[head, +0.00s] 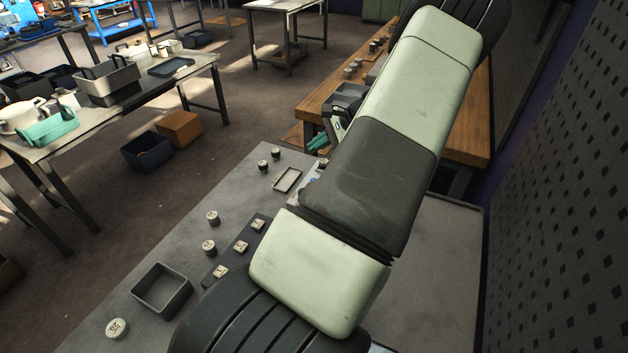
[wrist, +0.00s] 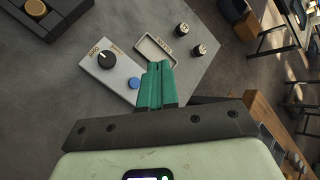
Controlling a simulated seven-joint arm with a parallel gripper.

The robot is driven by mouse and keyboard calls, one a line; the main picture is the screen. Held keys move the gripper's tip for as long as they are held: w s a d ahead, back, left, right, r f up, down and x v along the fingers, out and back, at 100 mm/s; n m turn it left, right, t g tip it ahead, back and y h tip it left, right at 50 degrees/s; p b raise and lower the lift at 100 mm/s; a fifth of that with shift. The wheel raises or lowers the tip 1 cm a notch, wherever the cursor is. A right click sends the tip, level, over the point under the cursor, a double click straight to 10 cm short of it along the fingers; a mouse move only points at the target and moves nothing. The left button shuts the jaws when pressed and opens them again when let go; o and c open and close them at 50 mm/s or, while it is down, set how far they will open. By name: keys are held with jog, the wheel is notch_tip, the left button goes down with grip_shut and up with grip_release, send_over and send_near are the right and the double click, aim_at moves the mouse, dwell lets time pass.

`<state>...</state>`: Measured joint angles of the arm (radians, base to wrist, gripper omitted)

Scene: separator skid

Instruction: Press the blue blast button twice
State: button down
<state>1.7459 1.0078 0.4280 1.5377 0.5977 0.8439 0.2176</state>
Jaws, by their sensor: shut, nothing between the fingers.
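In the wrist view a small blue button (wrist: 134,83) sits near the lower right end of a pale rectangular panel (wrist: 122,75). The panel also carries a black knob (wrist: 105,60) with lettering by it. My gripper (wrist: 158,66) has green fingers, shut together and empty. In that picture its tips lie to the right of the blue button; I cannot tell the height between them. In the head view the green fingers (head: 318,143) show beside my arm. My arm hides most of the panel there, and I cannot make out the button clearly.
A shallow rectangular tray (wrist: 146,47) and two dark knobs (wrist: 181,30) (wrist: 200,50) lie beyond the fingertips. A dark block with a gold knob (wrist: 36,8) is at upper left. The head view shows a grey open box (head: 162,288) and a wooden bench (head: 310,108).

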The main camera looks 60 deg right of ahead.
jog(key=shift+f, duration=4.4)
jog(key=shift+f, duration=0.15)
jog(key=shift+f, duration=0.3)
jog(key=shift+f, duration=0.5)
jog(key=shift+r, duration=0.95)
jog(key=shift+r, duration=2.5)
